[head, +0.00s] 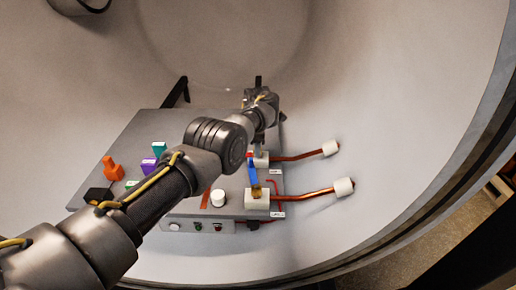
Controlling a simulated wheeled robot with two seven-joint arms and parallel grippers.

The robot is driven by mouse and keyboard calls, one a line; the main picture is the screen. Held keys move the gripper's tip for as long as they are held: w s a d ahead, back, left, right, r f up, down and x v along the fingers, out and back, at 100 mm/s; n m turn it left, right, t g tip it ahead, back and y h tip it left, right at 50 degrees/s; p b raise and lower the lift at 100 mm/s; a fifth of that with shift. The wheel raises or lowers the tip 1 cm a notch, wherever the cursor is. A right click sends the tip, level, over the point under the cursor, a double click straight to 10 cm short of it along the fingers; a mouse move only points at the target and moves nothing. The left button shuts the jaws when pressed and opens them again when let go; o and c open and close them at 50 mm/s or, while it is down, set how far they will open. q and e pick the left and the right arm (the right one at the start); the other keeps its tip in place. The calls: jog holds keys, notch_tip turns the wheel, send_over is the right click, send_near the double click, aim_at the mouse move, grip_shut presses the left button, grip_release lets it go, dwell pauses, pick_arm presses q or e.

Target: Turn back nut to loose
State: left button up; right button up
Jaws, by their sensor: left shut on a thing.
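My left arm reaches across the panel from the lower left. Its gripper (259,140) points down at the back white block (261,160), on the panel's right edge. The jaws are shut on what appears to be the back nut, which the gripper and wrist mostly hide. The front white block (257,201) stands nearer, with a small brass-coloured nut (257,191) on top and a blue piece (253,172) just behind it. A copper rod with a white end (300,155) runs right from the back block. My right gripper is not in view.
The grey panel (150,125) sits inside a pale round chamber (400,90). Orange (112,167), purple (148,165) and teal (158,148) pieces stand on its left. A white knob (217,198) is near the front. A second copper rod (305,194) extends right from the front block.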

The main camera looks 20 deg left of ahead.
pick_arm(q)
jog(key=shift+r, duration=0.1)
jog(key=o, duration=1)
notch_tip(320, 180, up, 11)
jog(key=shift+f+b, duration=0.15)
jog(key=shift+b, duration=0.35)
jog(key=shift+w+d, duration=0.1)
